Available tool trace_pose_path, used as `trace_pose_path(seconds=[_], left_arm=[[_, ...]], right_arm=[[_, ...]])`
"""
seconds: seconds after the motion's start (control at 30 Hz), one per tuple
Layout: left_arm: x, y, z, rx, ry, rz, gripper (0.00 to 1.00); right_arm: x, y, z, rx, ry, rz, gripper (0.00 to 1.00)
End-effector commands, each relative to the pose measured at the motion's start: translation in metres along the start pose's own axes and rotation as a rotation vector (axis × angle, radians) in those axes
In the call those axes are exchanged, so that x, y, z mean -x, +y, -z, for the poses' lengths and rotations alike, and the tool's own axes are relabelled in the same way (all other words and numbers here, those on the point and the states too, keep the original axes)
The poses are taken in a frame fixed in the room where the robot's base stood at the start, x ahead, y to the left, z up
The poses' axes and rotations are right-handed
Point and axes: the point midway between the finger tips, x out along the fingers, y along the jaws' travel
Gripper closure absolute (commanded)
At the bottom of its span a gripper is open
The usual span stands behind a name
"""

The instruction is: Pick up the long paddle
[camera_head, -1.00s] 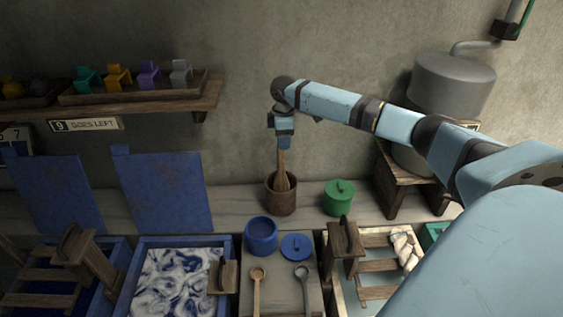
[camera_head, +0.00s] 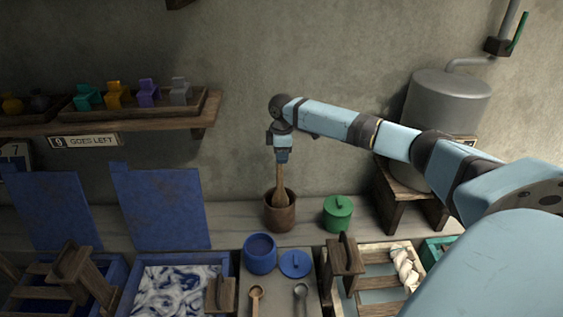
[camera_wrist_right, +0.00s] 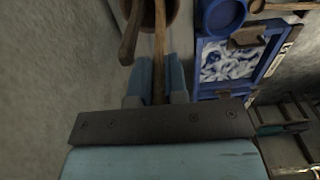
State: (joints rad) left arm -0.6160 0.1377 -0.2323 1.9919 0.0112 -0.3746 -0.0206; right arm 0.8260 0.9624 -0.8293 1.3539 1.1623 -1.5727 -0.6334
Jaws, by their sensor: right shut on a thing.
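Long wooden paddles stand in a brown round pot (camera_head: 280,215) on the back ledge; their lower ends are hidden inside it. My right gripper (camera_head: 282,159) is above the pot and shut on the upper handle of the long paddle (camera_head: 281,180). In the right wrist view the paddle handle (camera_wrist_right: 159,45) runs between the two fingers (camera_wrist_right: 158,82). A second wooden handle (camera_wrist_right: 131,36) leans beside it, outside the fingers. My left gripper is not in view.
A green lidded pot (camera_head: 338,215) stands right of the brown pot. A blue pot (camera_head: 260,255) and blue lid (camera_head: 296,264) are in front. A blue board (camera_head: 160,210) stands at left. A metal tank (camera_head: 445,105) on a wooden stand is at right.

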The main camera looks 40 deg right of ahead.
Motion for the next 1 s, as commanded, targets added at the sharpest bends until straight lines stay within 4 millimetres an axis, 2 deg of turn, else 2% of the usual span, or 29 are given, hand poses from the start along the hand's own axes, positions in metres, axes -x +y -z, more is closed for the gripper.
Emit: trace_pose_path(seconds=[0.27, 0.6, 0.8, 1.0], left_arm=[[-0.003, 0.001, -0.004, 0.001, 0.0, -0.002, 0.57], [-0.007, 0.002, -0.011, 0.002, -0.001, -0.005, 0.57], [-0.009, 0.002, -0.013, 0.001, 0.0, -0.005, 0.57], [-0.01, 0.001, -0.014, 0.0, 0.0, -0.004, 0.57]], right_arm=[[0.042, 0.001, 0.001, 0.0, 0.004, -0.003, 1.0], [0.123, 0.001, 0.001, 0.001, 0.005, -0.005, 1.0], [0.164, 0.001, 0.001, 0.0, 0.005, -0.003, 1.0], [0.187, 0.0, 0.0, 0.0, 0.002, -0.001, 1.0]])
